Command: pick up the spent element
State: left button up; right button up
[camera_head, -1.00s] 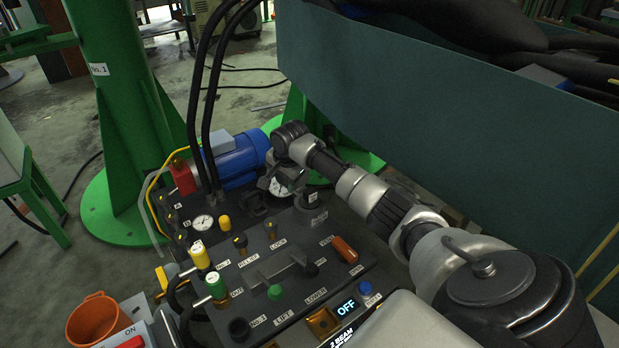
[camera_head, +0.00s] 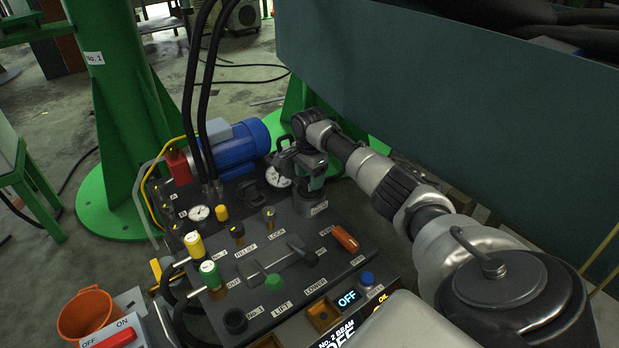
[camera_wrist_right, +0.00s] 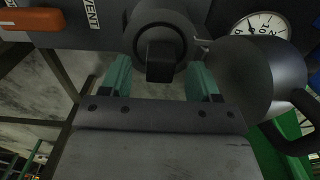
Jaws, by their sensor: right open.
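I cannot say for certain which part is the spent element. A dark round part with a square peg (camera_wrist_right: 160,62) lies between the fingertips of my right gripper (camera_wrist_right: 160,80) in the right wrist view. In the head view my right gripper (camera_head: 314,182) points down over the far right corner of the control panel, above a dark round fitting (camera_head: 308,207). Its teal fingers are apart, one on each side of the peg, with no clear grip on it. A larger dark cylinder (camera_wrist_right: 258,75) with a handle sits just to the right in the wrist view. My left gripper is out of view.
The control panel (camera_head: 225,285) carries several knobs, valves and levers. A pressure gauge (camera_wrist_right: 258,28) is close to my right gripper. A blue motor (camera_head: 238,148) and black hoses stand behind. A large teal panel (camera_head: 440,95) rises behind my right arm. An orange bucket (camera_head: 85,315) is at lower left.

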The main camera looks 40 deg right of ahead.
aim_at(306, 192)
notch_tip(306, 192, down, 3)
jog(key=shift+r+b, duration=0.2)
jog(key=shift+b, duration=0.25)
jog(key=shift+r, duration=0.1)
grip_shut()
